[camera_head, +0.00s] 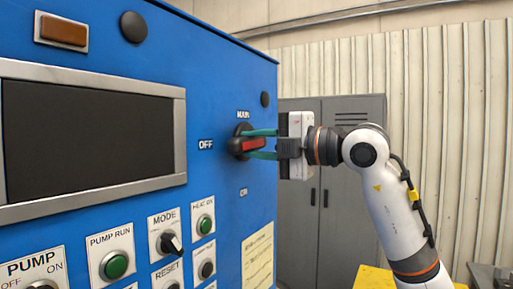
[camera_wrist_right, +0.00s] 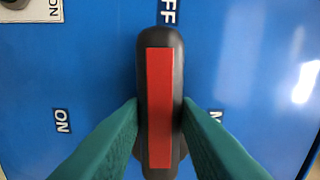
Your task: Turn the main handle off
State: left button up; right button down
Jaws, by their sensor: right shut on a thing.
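The main handle (camera_head: 237,145) is a black rotary handle with a red strip on the blue panel, under the MAIN label. It lies level in the head view, its black end toward the OFF label (camera_head: 205,145) at left; the ON label (camera_head: 243,191) is below. In the right wrist view the handle (camera_wrist_right: 160,60) stands lengthwise, its top end at the OFF label. My right gripper (camera_head: 249,144) has its teal fingers on both sides of the handle, shut on it. The wrist view also shows the fingers (camera_wrist_right: 160,104) against its sides. My left gripper is not in view.
The blue panel (camera_head: 222,80) carries a dark screen (camera_head: 90,135) and several buttons and knobs below it, left of the handle. A grey cabinet (camera_head: 345,215) stands behind my right arm. A yellow surface (camera_head: 375,278) shows at the bottom.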

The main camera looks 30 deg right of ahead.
jog(key=shift+r+m, duration=0.15)
jog(key=shift+m, duration=0.35)
jog(key=c, duration=1.1)
grip_release()
jog(key=shift+s+d, duration=0.25)
jog(key=shift+s, duration=0.05)
jog(key=b+v, duration=0.4)
jog(key=v, duration=0.7)
jog(key=shift+s+d, duration=0.1)
